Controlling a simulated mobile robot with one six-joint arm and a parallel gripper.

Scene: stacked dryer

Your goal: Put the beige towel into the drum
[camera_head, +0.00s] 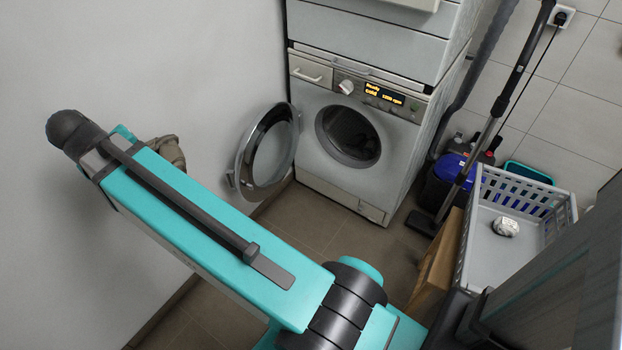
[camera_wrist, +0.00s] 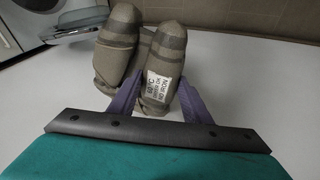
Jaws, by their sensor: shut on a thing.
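The beige towel (camera_wrist: 120,50) is bundled, with darker stripes and a white label. My gripper (camera_wrist: 158,88) is shut on it, with purple fingers on either side in the wrist view. In the head view the towel (camera_head: 167,152) shows partly behind my teal arm near the left wall, and my gripper is hidden there. The drum (camera_head: 350,138) is a dark round opening in the front of the lower machine (camera_head: 322,168). Its round door (camera_head: 268,146) stands open to the left. The towel is outside the drum, to the left of the door.
A grey crate (camera_head: 470,240) at the right holds a small whitish bundle (camera_head: 505,227). A brown board or box (camera_head: 437,262) stands beside it. A blue-lidded bucket (camera_head: 452,168) and a vacuum tube (camera_head: 480,150) stand right of the machine. Floor (camera_head: 322,218) before the machine is clear.

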